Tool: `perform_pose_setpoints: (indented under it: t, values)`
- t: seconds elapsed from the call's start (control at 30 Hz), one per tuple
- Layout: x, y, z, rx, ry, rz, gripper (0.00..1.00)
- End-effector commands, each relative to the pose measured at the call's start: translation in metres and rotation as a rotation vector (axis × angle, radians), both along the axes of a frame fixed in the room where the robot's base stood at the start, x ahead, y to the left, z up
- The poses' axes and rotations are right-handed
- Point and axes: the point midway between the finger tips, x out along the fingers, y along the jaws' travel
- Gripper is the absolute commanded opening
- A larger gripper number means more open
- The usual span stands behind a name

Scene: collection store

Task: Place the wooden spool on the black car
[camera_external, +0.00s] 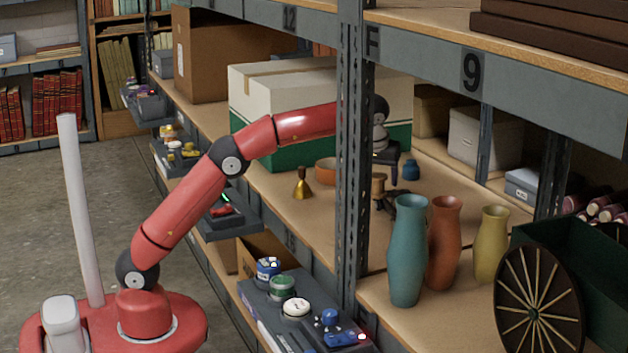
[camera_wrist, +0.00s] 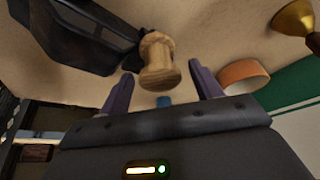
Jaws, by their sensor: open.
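The wooden spool (camera_wrist: 159,66) is pale wood with wide ends and a narrower waist. It stands on the shelf board, and in the external view (camera_external: 378,184) the post partly hides it. My gripper (camera_wrist: 161,70) is open, with the spool in line between its two purple fingertips and a gap on each side. Whether the fingertips reach around the spool cannot be told. In the external view my gripper (camera_external: 386,160) is just above the spool, behind the post. The black car (camera_wrist: 82,36) is close to the spool, left of it in the wrist view; it shows as a dark shape (camera_external: 390,204) in the external view.
An orange bowl (camera_wrist: 244,73), a brass bell-shaped piece (camera_wrist: 296,18) and a small blue jar (camera_external: 411,170) stand nearby. A white-and-green box (camera_external: 300,95) is behind my arm. A shelf post (camera_external: 352,200) and several vases (camera_external: 408,255) stand in front.

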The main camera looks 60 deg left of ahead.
Motion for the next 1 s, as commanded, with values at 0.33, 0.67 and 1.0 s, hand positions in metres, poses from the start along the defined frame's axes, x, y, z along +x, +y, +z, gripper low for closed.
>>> perform_pose_setpoints:
  t: [0.33,0.67,1.0]
  values:
    - [-0.012,-0.013,0.045,0.001,0.0,-0.001,0.64]
    - [-0.029,0.001,0.062,-0.012,0.004,-0.044,0.64]
    - [-0.156,0.064,0.08,-0.052,-0.001,-0.347,0.64]
